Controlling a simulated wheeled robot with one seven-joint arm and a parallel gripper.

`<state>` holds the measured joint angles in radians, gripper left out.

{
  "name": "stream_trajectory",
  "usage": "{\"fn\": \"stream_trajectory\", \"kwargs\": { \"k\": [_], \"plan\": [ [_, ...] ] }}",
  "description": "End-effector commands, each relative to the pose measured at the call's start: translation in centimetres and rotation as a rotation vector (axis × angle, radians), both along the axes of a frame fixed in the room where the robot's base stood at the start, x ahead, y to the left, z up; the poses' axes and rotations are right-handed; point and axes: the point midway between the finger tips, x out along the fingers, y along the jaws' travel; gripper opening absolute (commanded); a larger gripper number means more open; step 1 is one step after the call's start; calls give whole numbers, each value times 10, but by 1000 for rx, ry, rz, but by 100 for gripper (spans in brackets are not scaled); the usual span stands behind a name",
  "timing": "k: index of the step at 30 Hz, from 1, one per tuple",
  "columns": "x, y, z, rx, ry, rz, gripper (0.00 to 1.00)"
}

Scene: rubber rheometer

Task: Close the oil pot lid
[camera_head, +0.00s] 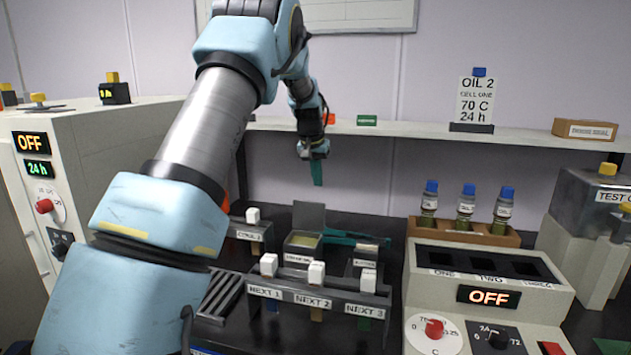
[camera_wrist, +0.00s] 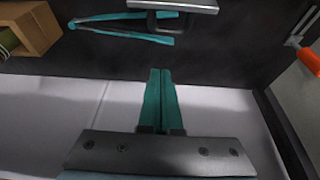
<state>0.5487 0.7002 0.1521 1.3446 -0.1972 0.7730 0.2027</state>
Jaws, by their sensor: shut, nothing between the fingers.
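The oil pot (camera_head: 302,243) is a small square container with yellowish contents, on the dark bench at the centre of the head view. Its grey lid (camera_head: 309,215) stands open, upright at the pot's back edge. My gripper (camera_head: 317,180) is above and behind the pot, apart from the lid, with its teal fingers pointing down. In the wrist view the fingers (camera_wrist: 161,85) are together with nothing between them. A light grey plate with a dark bracket (camera_wrist: 175,5) shows at the top edge of that view; I cannot tell whether it is the lid.
Teal tongs (camera_head: 345,238) lie right of the pot; they also show in the wrist view (camera_wrist: 125,20). A rack labelled NEXT (camera_head: 335,298) with white-topped pieces stands in front. A wooden rack (camera_head: 465,234) of blue-capped bottles is to the right. A shelf (camera_head: 400,129) runs behind.

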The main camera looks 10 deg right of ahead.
Motion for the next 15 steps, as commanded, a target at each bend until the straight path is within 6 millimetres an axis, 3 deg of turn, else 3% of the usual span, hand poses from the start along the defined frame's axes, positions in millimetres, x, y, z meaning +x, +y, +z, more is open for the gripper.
{"fn": "stream_trajectory", "kwargs": {
  "k": [12,15],
  "plan": [
    [21,-13,-71,1,3,1,0],
    [12,-8,-65,-1,1,2,0]
  ]
}}
